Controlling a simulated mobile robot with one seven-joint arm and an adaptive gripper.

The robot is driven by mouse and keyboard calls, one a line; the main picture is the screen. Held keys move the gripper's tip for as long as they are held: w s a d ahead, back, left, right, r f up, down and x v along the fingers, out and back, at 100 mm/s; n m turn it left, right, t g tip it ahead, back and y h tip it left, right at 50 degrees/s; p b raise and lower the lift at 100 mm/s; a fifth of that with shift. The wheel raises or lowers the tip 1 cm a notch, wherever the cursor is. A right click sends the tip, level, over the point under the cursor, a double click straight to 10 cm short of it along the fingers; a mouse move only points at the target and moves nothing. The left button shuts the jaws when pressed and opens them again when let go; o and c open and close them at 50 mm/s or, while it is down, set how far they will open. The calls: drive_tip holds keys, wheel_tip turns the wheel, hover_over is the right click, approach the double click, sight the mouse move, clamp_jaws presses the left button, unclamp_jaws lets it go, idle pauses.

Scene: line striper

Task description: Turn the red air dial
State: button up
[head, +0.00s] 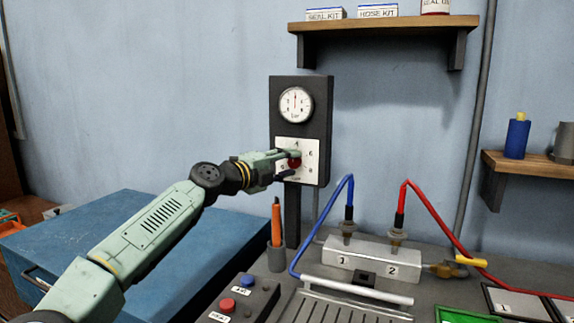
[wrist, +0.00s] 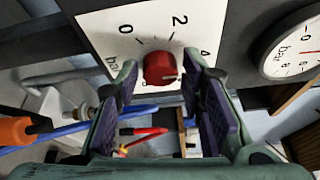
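The red air dial (head: 294,162) sits on a white plate (head: 310,150) marked with numbers, low on a dark upright panel (head: 321,120). In the wrist view the red dial (wrist: 161,69) shows at the top middle, between and just beyond the fingertips. My gripper (head: 287,164) is at the dial in the head view. Its two purple-padded fingers (wrist: 160,88) stand apart, one on each side of the dial, with a visible gap at the left. Whether the right finger touches the dial, I cannot tell.
A round gauge (head: 295,105) sits above the dial. Below right, a grey block (head: 371,262) carries a blue hose (head: 322,222) and a red hose (head: 441,225). A holder with an orange-handled tool (head: 276,228) stands below the panel. A button box (head: 240,298) is in front.

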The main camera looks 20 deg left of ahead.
drive_tip(key=shift+o, duration=1.1)
drive_tip(key=v, duration=1.2)
drive_tip(key=shift+s+f, duration=0.1)
